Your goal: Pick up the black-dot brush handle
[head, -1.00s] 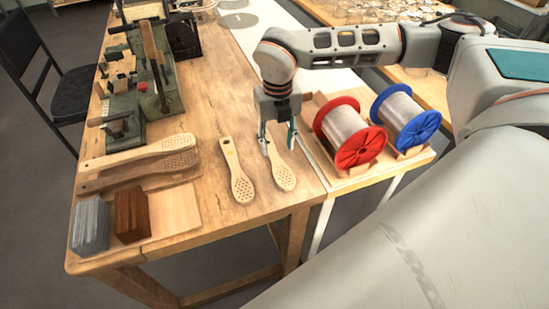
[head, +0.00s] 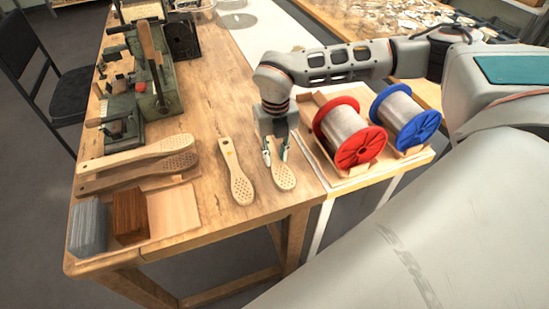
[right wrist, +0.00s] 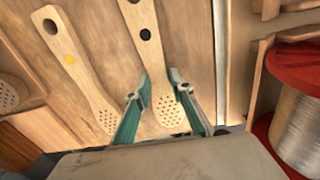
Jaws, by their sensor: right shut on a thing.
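The black-dot brush handle (head: 283,178) is a pale wooden paddle with a perforated head, lying near the table's front right edge. Its black dot shows in the right wrist view, where the handle (right wrist: 157,62) runs between my fingers. My right gripper (head: 276,154) is shut on this handle, one finger on each side, just above its perforated head. The gripper covers the handle's upper part in the head view. The fingers also show in the right wrist view (right wrist: 163,88). My left gripper is not in view.
A yellow-dot brush handle (head: 237,175) lies close on the left. A red spool (head: 349,131) and a blue spool (head: 405,118) stand on the right. More handles (head: 140,155), grey bristles (head: 88,227) and a brown block (head: 130,216) are at the left.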

